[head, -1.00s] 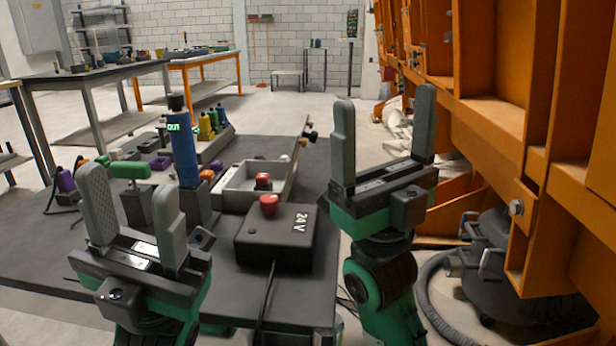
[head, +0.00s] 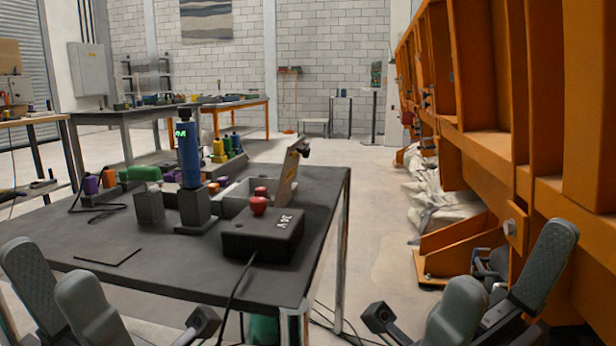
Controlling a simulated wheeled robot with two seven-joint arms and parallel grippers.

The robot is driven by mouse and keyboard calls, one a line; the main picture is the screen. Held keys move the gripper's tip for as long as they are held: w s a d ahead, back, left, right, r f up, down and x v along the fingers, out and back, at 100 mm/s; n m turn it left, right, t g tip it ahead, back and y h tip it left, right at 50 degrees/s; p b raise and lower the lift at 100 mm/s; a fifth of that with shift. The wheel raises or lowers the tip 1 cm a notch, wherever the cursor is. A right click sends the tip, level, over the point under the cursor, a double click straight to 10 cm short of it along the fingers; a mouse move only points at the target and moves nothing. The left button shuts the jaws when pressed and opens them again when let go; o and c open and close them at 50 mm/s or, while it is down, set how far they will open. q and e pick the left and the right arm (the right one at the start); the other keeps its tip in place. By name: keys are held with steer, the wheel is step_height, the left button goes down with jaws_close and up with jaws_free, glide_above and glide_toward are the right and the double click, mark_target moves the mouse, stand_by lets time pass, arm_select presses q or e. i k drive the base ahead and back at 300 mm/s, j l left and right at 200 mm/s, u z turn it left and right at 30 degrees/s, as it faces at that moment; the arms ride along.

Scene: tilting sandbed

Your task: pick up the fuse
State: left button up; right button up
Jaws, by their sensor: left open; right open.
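I cannot make out a fuse for certain in the head view. A grey tray (head: 233,197) on the dark table (head: 170,275) holds a small red-topped part (head: 261,191). A black box (head: 262,236) marked 24 V, with a red button (head: 258,205) on top, stands in front of the tray. My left gripper (head: 58,285) is open and empty at the lower left, by the table's near edge. My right gripper (head: 503,290) is open and empty at the lower right, clear of the table. Both wrists are partly cut off.
A blue cylinder (head: 188,155) with a green display stands upright left of the tray. Yellow and blue bottles (head: 219,147) stand behind it. A cable runs from the box over the near edge. An orange steel frame (head: 490,140) fills the right side. The table's front left is mostly clear.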

mark_target(261, 191)
steer(key=j+z, duration=0.5)
steer(key=j, duration=1.55)
steer(key=k, duration=0.05)
